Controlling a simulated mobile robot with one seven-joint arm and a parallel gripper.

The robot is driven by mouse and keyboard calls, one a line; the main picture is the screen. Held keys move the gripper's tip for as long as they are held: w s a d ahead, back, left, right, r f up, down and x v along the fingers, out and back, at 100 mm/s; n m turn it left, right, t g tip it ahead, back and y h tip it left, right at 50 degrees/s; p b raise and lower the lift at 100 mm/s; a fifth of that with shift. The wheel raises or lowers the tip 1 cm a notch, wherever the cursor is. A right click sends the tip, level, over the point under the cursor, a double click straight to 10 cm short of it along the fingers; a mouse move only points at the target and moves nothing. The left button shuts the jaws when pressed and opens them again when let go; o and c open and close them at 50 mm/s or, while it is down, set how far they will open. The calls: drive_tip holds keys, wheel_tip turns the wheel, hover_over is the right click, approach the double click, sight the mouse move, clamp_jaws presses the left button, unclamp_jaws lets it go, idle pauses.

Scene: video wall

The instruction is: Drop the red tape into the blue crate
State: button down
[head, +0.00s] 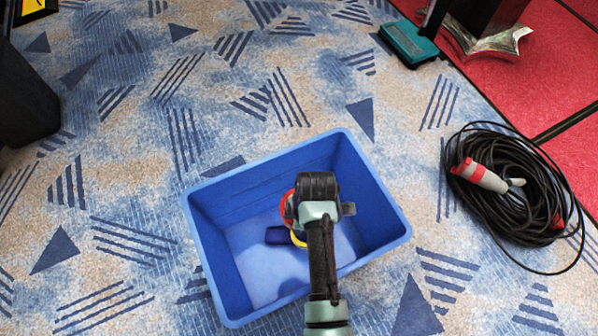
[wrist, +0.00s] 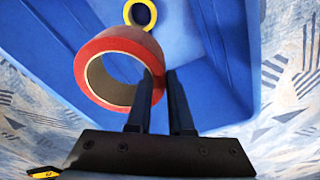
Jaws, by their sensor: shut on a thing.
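The red tape (wrist: 112,50) is a thick ring with a tan inner core. My gripper (wrist: 161,78) is shut on the wall of the ring, with one finger inside it, in the wrist view. In the head view the red tape (head: 287,207) shows only as an edge beside my wrist, which hides the rest and the fingertips. The blue crate (head: 377,240) stands on the carpet below my arm, and my gripper is over its opening. The crate also shows in the wrist view (wrist: 45,70) under the tape.
A yellow ring (head: 298,240) lies in the crate beside a dark blue item (head: 278,235). It also shows in the wrist view (wrist: 140,12). A coiled black cable (head: 515,215) with a red and grey connector lies to the right. A teal box (head: 408,43) is at the back. The patterned carpet left of the crate is clear.

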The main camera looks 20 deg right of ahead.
drive_tip(key=shift+f+b, duration=1.65)
drive_tip(key=shift+f, duration=0.25)
drive_tip(key=c, duration=0.7)
unclamp_jaws()
drive_tip(key=shift+c, duration=0.2)
drive_tip(key=r+p, duration=0.2)
drive_tip(key=r, duration=0.2)
drive_tip(key=d+r+p, duration=0.1)
drive_tip(key=r+p, duration=0.1)
drive_tip(key=r, duration=0.2)
drive_tip(key=r+p, duration=0.3)
drive_tip(key=r, duration=0.2)
drive_tip(key=shift+s+d, duration=0.15)
drive_tip(key=shift+s, duration=0.25)
